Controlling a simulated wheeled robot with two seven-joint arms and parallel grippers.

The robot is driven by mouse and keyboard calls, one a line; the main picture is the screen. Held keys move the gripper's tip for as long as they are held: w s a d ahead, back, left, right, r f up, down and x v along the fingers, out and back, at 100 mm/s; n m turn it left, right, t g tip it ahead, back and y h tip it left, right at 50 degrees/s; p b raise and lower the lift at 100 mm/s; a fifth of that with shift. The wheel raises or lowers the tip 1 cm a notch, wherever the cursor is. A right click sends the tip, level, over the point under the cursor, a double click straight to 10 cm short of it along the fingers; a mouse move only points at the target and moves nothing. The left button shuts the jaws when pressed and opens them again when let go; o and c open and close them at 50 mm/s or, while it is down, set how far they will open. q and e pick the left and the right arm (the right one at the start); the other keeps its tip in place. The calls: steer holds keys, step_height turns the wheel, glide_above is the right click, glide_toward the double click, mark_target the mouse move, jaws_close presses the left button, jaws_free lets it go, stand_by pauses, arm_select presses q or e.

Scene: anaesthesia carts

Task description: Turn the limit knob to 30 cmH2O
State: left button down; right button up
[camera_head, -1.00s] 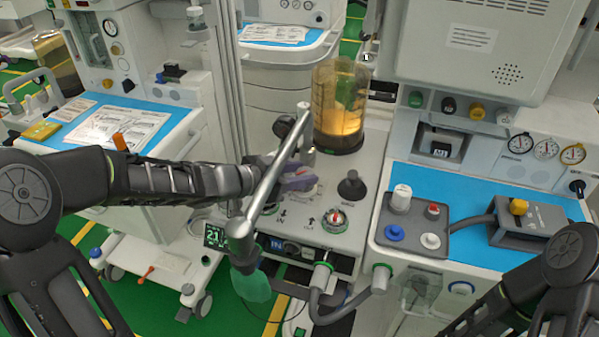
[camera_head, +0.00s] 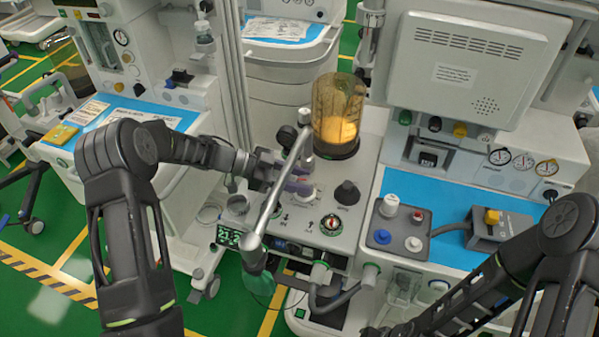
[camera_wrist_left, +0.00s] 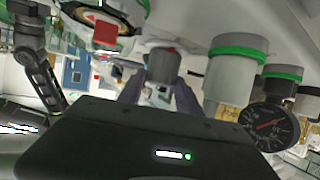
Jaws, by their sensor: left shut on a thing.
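My left gripper (camera_head: 297,177) reaches in from the left over the sloping grey panel of the middle cart. Its purple-grey fingers are shut on a knob; the bar and the fingers hide most of this knob in the head view. In the left wrist view the knob (camera_wrist_left: 163,64) is a grey cylinder with a reddish end, between the two fingers. I cannot read its scale or setting. A small green-lit display (camera_head: 228,237) at the panel's left shows a number that looks like 23.2. My right gripper is out of view; only its arm shows at lower right.
A slanting metal bar (camera_head: 275,190) crosses in front of the gripper. A black knob (camera_head: 347,193) and a red-and-white dial (camera_head: 331,224) sit to the right. An amber canister (camera_head: 338,112) stands behind. A grey tray (camera_head: 398,240) of small knobs lies further right.

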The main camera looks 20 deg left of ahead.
arm_select(q)
steer(key=shift+w+m+g, duration=0.1)
steer(key=shift+m+g, duration=0.4)
steer(key=c, duration=2.2)
jaws_free()
steer(key=shift+r+m+g+h+p, duration=0.15)
steer(key=shift+m+g+h+p, duration=0.15)
steer(key=shift+m+g+p, duration=0.45)
steer(key=c, duration=2.2)
jaws_free()
steer(key=shift+w+m+g+p, duration=0.15)
steer(key=shift+m+g+p, duration=0.4)
steer(key=shift+p, duration=0.6)
steer(key=c, duration=2.2)
jaws_free()
steer(key=shift+g, duration=0.4)
steer(key=c, duration=2.2)
jaws_free()
steer(key=c, duration=2.2)
jaws_free()
steer(key=c, duration=0.8)
jaws_free()
